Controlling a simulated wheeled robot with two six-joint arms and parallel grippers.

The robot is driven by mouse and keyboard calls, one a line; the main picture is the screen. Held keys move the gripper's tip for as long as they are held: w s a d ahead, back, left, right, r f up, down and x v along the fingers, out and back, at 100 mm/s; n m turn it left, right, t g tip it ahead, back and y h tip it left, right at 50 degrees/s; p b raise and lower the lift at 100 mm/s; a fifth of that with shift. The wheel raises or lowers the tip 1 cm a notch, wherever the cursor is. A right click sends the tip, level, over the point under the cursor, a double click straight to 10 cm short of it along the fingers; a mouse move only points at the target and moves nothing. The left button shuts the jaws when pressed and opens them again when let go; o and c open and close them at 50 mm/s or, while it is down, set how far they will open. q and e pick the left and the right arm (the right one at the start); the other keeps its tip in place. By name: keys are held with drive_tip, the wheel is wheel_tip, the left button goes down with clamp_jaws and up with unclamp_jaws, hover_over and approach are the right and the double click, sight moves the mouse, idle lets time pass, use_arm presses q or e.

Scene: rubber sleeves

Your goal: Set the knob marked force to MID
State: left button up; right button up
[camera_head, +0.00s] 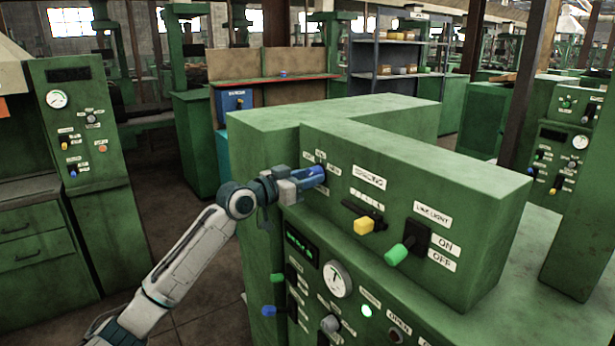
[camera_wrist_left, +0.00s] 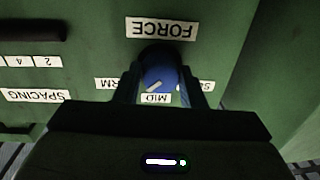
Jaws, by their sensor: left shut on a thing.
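The knob marked force is a blue round knob (camera_wrist_left: 158,73) with a white pointer line on its face. In the left wrist view, which shows the panel upside down, the FORCE label (camera_wrist_left: 162,28) is above it. The MID label (camera_wrist_left: 156,99) is just below, with a partly hidden label ending in RM at left and one starting with S at right. The pointer line slants to the lower left, between MID and the RM label. My left gripper (camera_wrist_left: 158,88) is shut on the knob, one finger on each side. The knob also shows in the head view (camera_head: 316,176). My right gripper is not in view.
On the same green panel are the yellow SPACING lever (camera_head: 363,226) and the green LINE LIGHT lever (camera_head: 398,251), right of my left gripper. Below are a gauge (camera_head: 337,279), a lit button and small levers. Another green cabinet (camera_head: 75,140) stands at left, with open floor between.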

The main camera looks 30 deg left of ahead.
use_arm(q)
drive_tip(key=n+p, duration=0.2)
drive_tip(key=n, duration=0.2)
drive_tip(key=shift+r+p, duration=0.2)
drive_tip(key=shift+p, duration=0.1)
drive_tip(key=n+g+p, duration=0.1)
drive_tip(key=n+p, duration=0.1)
drive_tip(key=n, duration=0.2)
drive_tip(key=shift+p, duration=0.4)
drive_tip(key=shift+f+n, duration=0.1)
drive_tip(key=shift+n, duration=0.3)
drive_tip(key=o, duration=1)
